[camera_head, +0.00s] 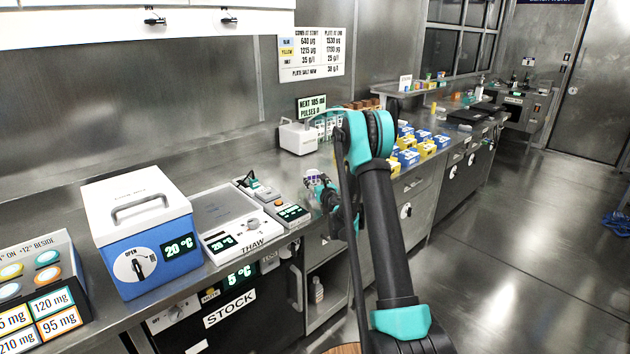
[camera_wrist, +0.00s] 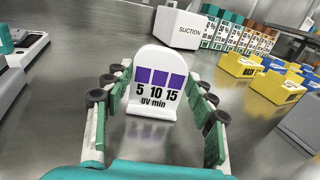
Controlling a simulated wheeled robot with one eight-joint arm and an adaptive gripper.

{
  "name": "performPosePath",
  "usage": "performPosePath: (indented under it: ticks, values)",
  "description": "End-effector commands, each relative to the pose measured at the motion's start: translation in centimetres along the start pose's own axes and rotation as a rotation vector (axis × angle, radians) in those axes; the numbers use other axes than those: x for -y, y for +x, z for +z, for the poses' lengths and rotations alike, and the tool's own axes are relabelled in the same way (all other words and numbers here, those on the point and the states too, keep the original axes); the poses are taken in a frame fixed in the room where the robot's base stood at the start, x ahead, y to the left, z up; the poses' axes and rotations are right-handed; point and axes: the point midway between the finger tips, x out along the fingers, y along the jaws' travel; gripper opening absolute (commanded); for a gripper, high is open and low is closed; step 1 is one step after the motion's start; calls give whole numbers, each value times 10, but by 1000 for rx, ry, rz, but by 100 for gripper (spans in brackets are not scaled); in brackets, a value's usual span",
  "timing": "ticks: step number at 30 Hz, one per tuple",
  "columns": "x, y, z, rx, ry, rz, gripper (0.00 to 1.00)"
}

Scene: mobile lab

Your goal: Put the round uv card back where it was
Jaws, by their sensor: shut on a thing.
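The uv card (camera_wrist: 153,84) is white with a rounded top, three purple squares and the text "5 10 15 UV min". It stands upright between the fingertips of my gripper (camera_wrist: 157,82), which is shut on it. Its reflection shows on the steel bench below; I cannot tell whether its lower edge touches the bench. In the head view my gripper (camera_head: 322,187) is over the front part of the bench, right of the thaw unit, and the card is small there and partly hidden by the fingers.
A white suction box (camera_wrist: 181,32) stands behind the card. Blue and yellow boxes (camera_wrist: 255,75) are to the right. The thaw unit (camera_head: 232,222), a small device with a display (camera_head: 291,212) and a blue 20 °C box (camera_head: 145,240) are to the left. Bare steel surrounds the card.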

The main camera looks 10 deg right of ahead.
Motion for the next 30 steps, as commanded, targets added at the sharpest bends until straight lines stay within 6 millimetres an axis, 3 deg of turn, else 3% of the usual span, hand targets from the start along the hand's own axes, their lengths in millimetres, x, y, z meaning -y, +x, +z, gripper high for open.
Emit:
performPosePath:
  ticks: [2, 3, 7, 18, 30]
  values:
    - [0, 0, -2, 0, 0, 0, 28]
    - [0, 0, -2, 0, 0, 0, 60]
    - [0, 0, -2, 0, 0, 0, 76]
    - [0, 0, 2, 0, 0, 0, 77]
    - [0, -59, 1, 0, 0, 0, 77]
